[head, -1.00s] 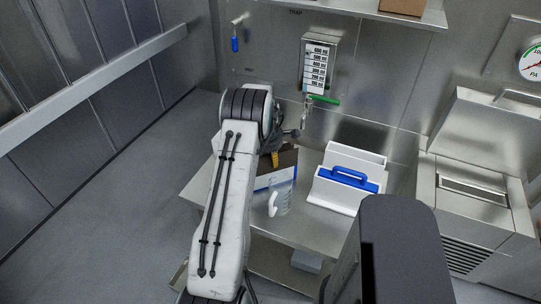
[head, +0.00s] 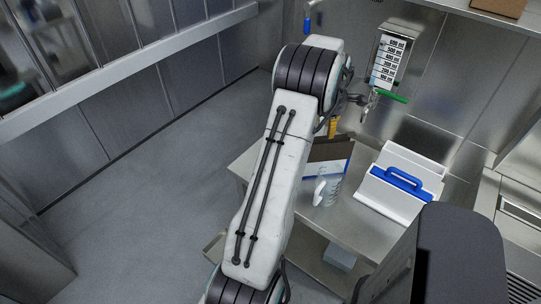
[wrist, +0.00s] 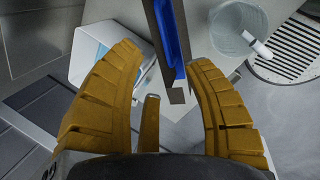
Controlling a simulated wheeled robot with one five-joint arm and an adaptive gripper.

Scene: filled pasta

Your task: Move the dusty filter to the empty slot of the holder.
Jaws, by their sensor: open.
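The dusty filter (head: 331,151) is a brown panel with a blue edge, standing at the left of the steel counter. In the wrist view the filter (wrist: 160,25) is seen nearly edge-on, with a blue handle along it. My gripper (head: 333,127) shows orange fingers just above the filter. In the wrist view my gripper (wrist: 166,60) is open, with the panel's end in line with the gap between its fingers; contact cannot be told. The white holder (head: 386,199) stands right of the filter, with a blue handle on it. The holder (wrist: 92,42) is at left in the wrist view. Its slots are unclear.
A clear jug (head: 327,190) with a white handle stands close in front of the filter; the jug (wrist: 238,28) is upper right in the wrist view. A wall box (head: 391,60) with a printed scale and a green lever (head: 391,96) is behind. Floor at left is clear.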

